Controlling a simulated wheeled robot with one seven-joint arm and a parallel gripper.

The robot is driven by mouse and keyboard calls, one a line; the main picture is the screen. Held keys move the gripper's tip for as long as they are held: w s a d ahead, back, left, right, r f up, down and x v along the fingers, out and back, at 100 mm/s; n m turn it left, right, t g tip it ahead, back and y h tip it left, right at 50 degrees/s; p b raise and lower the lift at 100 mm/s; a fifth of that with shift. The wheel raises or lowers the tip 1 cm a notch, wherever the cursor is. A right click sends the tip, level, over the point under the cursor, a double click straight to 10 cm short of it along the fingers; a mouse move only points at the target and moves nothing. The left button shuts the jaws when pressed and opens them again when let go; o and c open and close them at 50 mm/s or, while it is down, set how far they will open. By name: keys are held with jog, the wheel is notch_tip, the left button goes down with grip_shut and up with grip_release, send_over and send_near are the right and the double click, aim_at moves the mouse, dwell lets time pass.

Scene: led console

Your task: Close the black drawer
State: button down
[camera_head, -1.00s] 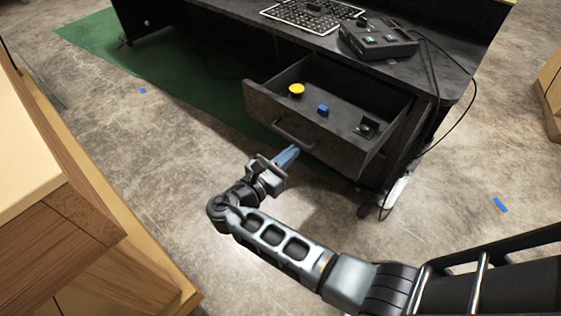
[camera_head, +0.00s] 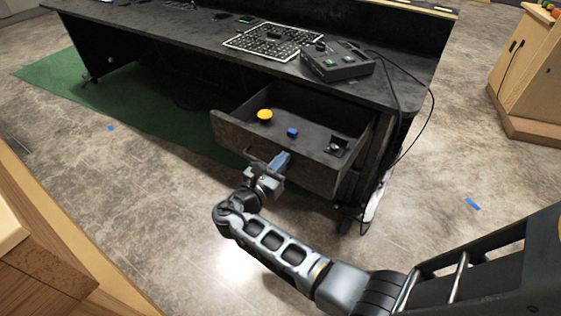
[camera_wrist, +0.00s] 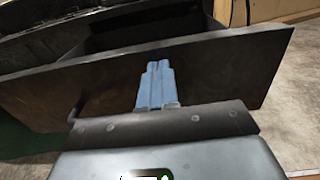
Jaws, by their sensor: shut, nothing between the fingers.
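The black drawer (camera_head: 300,158) is pulled out from under the black desk. In it are a yellow round button (camera_head: 264,115), a small blue block (camera_head: 292,132) and a small black item (camera_head: 336,146). My gripper (camera_head: 283,158) is shut and empty, with its blue fingers at the drawer's front, by the handle. In the wrist view the blue fingertips (camera_wrist: 157,68) point at the drawer front (camera_wrist: 215,75). I cannot tell whether they touch it. Part of the handle (camera_wrist: 75,112) shows to the left of the fingers.
The black desk (camera_head: 200,35) carries a checkered board (camera_head: 275,43) and a control box (camera_head: 338,62) with a cable hanging at the right. Wooden furniture (camera_head: 55,250) stands at the lower left. Floor is open on both sides of my arm.

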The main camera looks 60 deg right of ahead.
jog(key=d+b, duration=0.3)
jog(key=d, duration=0.9)
jog(key=d+b, duration=0.3)
jog(key=d, duration=0.9)
jog(key=w+d+b, duration=0.1)
jog(key=d+b, duration=0.3)
jog(key=d, duration=0.8)
jog(key=shift+w+f, duration=0.1)
jog(key=shift+f, duration=0.05)
jog(key=shift+d+b, duration=0.3)
jog(key=shift+d, duration=0.3)
jog(key=shift+d+r, duration=0.15)
jog(key=shift+r, duration=0.15)
jog(key=shift+d+r, duration=0.1)
jog(key=shift+a+p, duration=0.35)
jog(key=shift+a, duration=0.25)
jog(key=a+p, duration=0.1)
jog(key=a, duration=0.3)
jog(key=a+p, duration=0.1)
jog(key=a, duration=0.4)
jog(key=a+p, duration=0.1)
jog(key=a, duration=0.3)
jog(key=shift+s+a+f, duration=0.15)
jog(key=shift+s+f, duration=0.05)
jog(key=shift+f, duration=0.05)
jog(key=shift+a, duration=0.1)
